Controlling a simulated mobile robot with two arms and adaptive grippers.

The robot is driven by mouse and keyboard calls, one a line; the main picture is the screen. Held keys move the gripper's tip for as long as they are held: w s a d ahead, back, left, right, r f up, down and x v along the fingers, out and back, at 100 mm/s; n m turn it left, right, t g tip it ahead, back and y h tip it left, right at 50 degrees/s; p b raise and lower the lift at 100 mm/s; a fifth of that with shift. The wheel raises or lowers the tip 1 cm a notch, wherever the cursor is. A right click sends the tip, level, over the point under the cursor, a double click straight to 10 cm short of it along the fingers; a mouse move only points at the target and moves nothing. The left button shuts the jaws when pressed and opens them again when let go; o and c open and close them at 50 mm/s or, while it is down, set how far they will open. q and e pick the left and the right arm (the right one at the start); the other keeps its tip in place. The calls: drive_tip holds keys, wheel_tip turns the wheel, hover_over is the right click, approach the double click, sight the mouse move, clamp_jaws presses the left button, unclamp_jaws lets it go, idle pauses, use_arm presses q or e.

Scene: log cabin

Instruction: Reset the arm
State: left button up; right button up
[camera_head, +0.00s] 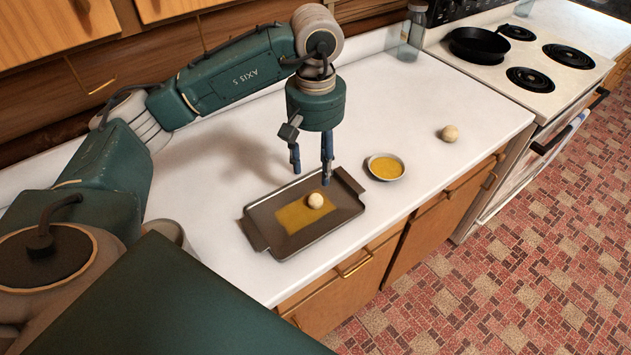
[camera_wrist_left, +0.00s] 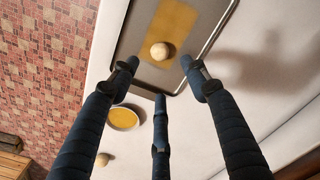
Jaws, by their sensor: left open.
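My left gripper (camera_head: 312,165) hangs from the left arm above the far side of a dark tray on the white counter. Its blue fingers are spread and nothing is between them; they also show in the left wrist view (camera_wrist_left: 160,80). The tray (camera_head: 290,246) has a handle at each end and a yellow patch (camera_head: 290,216) on its floor. A pale round ball (camera_head: 315,200) rests on that patch, below the fingers. It also shows in the left wrist view (camera_wrist_left: 160,51). My right gripper is not in view.
A small bowl with yellow contents (camera_head: 386,167) stands right of the tray. Another pale ball (camera_head: 450,133) lies farther right on the counter (camera_head: 440,180). Beyond are a stove with a black pan (camera_head: 479,44) and a glass jar (camera_head: 412,35). The counter between ball and stove is clear.

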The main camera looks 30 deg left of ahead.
use_arm(q)
drive_tip(key=shift+r, duration=0.6)
